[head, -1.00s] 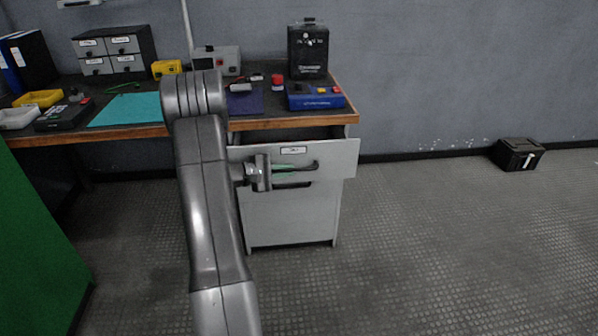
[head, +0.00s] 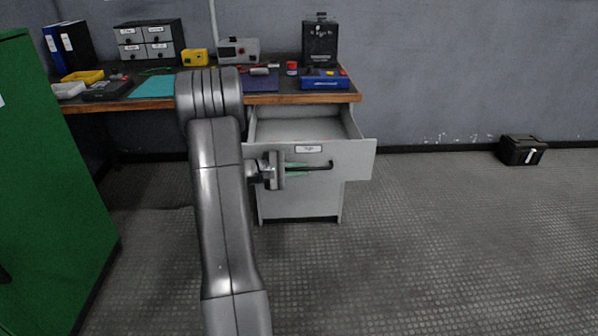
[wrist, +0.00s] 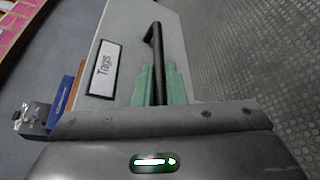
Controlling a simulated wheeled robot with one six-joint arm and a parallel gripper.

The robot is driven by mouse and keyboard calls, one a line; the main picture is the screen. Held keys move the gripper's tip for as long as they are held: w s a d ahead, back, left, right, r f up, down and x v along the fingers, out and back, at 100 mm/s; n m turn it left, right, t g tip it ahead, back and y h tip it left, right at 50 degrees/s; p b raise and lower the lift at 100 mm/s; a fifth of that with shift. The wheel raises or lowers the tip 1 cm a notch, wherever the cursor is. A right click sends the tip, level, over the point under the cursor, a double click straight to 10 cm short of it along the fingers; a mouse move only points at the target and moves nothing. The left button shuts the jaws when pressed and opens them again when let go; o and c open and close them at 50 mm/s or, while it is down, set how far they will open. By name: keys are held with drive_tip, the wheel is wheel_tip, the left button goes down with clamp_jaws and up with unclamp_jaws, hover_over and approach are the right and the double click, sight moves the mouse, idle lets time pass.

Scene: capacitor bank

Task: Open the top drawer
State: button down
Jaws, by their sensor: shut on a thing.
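The top drawer (head: 355,160) of the grey cabinet under the bench is pulled well out, and its inside shows behind the front panel. A label sits on the front; in the wrist view the label (wrist: 105,68) reads "Tags". The dark bar handle (head: 318,167) runs across the drawer front. My gripper (head: 297,170) is at the handle, reaching in from the left. In the wrist view its green fingertips (wrist: 160,85) are shut on the handle (wrist: 157,50), one on each side of it. My arm hides the cabinet's left part.
The wooden bench (head: 270,99) above carries a blue box (head: 324,79), a black unit (head: 320,42) and other items. A green cabinet (head: 50,180) stands close on the left. A black case (head: 521,150) lies by the wall.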

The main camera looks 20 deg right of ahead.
drive_tip(key=shift+s, duration=0.1)
drive_tip(key=c, duration=1.5)
unclamp_jaws()
drive_tip(key=shift+a, duration=0.1)
drive_tip(key=p+v, duration=0.3)
drive_tip(key=v, duration=1)
drive_tip(key=shift+a+r+p, duration=0.15)
drive_tip(key=shift+a+p, duration=0.2)
drive_tip(key=b+x, duration=0.3)
drive_tip(key=x, duration=1.1)
drive_tip(key=shift+b, duration=0.4)
